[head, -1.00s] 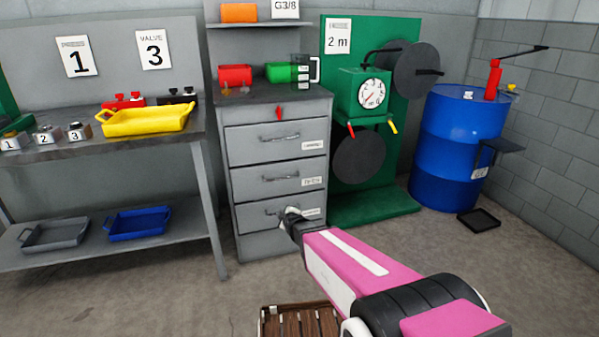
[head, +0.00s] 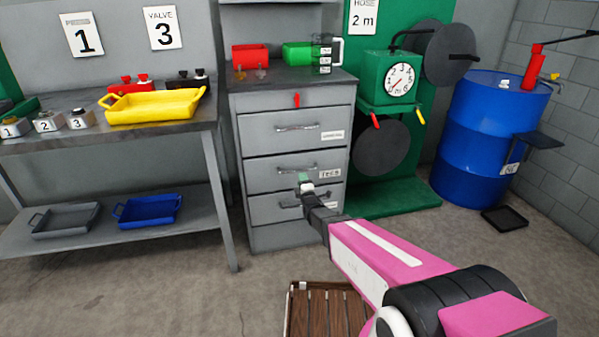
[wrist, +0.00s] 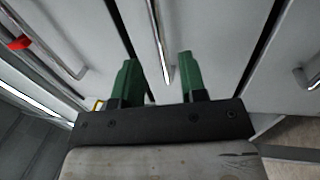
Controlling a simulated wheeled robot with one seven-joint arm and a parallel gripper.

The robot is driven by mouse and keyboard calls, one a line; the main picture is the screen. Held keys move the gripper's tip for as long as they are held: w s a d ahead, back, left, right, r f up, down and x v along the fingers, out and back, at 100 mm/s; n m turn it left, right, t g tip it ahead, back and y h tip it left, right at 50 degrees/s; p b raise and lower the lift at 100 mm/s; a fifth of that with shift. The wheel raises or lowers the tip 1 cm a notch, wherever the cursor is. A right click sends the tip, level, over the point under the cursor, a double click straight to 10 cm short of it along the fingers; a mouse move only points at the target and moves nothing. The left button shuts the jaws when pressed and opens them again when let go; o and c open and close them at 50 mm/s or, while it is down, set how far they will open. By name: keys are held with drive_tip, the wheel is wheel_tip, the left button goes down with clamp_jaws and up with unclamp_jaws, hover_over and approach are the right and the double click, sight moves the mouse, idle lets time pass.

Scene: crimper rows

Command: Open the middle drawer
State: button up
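The grey cabinet (head: 262,92) has three drawers, all shut, each with a bar handle. The middle drawer (head: 262,178) is closed, and its handle (head: 285,171) is partly hidden by my gripper (head: 305,183). In the wrist view my gripper (wrist: 158,80) is open, with two green fingers wide apart. The middle handle (wrist: 157,40) runs between the fingers' lines in that view. I cannot tell whether the fingers touch it. The top drawer (head: 262,131) is above, and the bottom drawer (head: 265,209) is below, partly hidden by my gripper.
A red pointer (head: 297,100) hangs above the top drawer. A workbench (head: 90,145) with a yellow tray (head: 150,110) stands left. A green hose stand (head: 390,203) and blue drum (head: 475,150) stand right. A wooden crate (head: 290,315) lies on the floor in front.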

drive_tip(key=x, duration=0.6)
drive_tip(key=shift+w+a+r, duration=0.15)
drive_tip(key=shift+w, duration=0.15)
clamp_jaws()
